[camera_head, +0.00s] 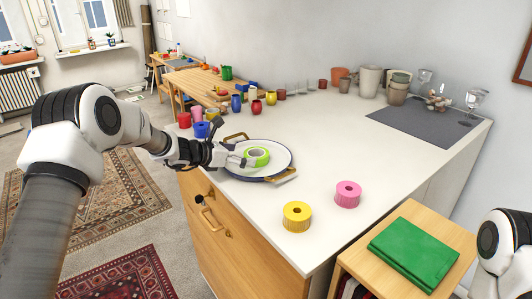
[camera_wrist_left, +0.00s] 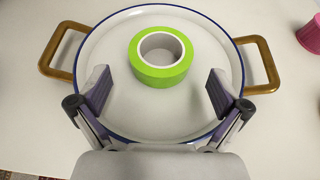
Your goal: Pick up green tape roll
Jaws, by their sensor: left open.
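In the left wrist view the green tape roll (camera_wrist_left: 160,72) is at the upper middle of the tray (camera_wrist_left: 160,116). My left gripper (camera_head: 240,158) reaches in from the left, low over the tray. In the left wrist view my left gripper (camera_wrist_left: 157,93) is open, its fingertips on either side of the roll's near edge, with gaps on both sides. The right gripper is out of view; only part of my right arm shows at the lower right.
A yellow roll (camera_head: 297,218) and a pink roll (camera_head: 348,195) stand on the white counter right of the tray. Several cups and vases (camera_head: 256,106) stand behind. A grey mat (camera_head: 420,123) holds glasses at the back right. The counter between is clear.

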